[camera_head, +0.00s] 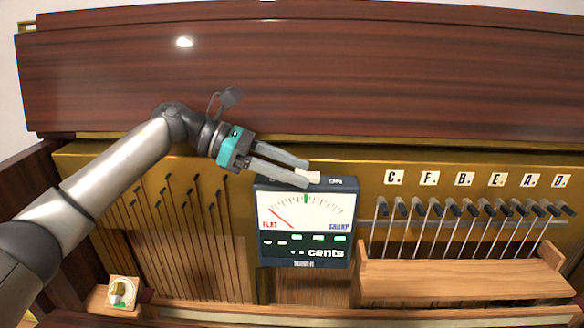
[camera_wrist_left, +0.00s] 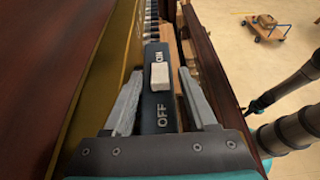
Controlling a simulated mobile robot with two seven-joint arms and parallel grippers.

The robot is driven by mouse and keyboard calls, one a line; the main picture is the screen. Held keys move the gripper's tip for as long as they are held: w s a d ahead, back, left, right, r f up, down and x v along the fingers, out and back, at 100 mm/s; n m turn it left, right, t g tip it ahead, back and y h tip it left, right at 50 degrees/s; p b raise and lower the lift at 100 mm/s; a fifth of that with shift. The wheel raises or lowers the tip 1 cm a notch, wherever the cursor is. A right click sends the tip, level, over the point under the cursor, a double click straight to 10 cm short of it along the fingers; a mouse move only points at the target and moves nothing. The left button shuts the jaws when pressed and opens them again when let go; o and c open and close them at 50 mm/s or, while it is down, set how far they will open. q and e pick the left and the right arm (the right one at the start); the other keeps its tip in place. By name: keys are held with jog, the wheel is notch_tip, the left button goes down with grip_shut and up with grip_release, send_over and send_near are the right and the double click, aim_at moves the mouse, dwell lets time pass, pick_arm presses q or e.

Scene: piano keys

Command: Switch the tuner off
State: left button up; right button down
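The tuner (camera_head: 349,228) is a dark box on the piano's brass-coloured front, with a white FLAT–SHARP dial, a red needle towards FLAT and a lit green mark. Its white switch (camera_head: 314,177) is on the top face, beside the word ON. In the left wrist view the switch (camera_wrist_left: 160,76) sits towards the ON end, and OFF is printed nearer my gripper. My left gripper (camera_head: 305,174) is open at the tuner's top. Its fingers (camera_wrist_left: 161,90) lie on either side of the switch strip with nothing gripped. I cannot tell whether they touch the tuner. I make out no right gripper.
Lettered tiles (camera_head: 463,179) and a row of dark-headed levers (camera_head: 460,210) are right of the tuner, above a wooden ledge (camera_head: 460,280). A small box (camera_head: 122,291) sits at lower left. A wooden lid overhangs above. A cart (camera_wrist_left: 268,28) stands on open floor beyond.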

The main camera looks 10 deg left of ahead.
pick_arm(q)
grip_shut()
dwell(0.3)
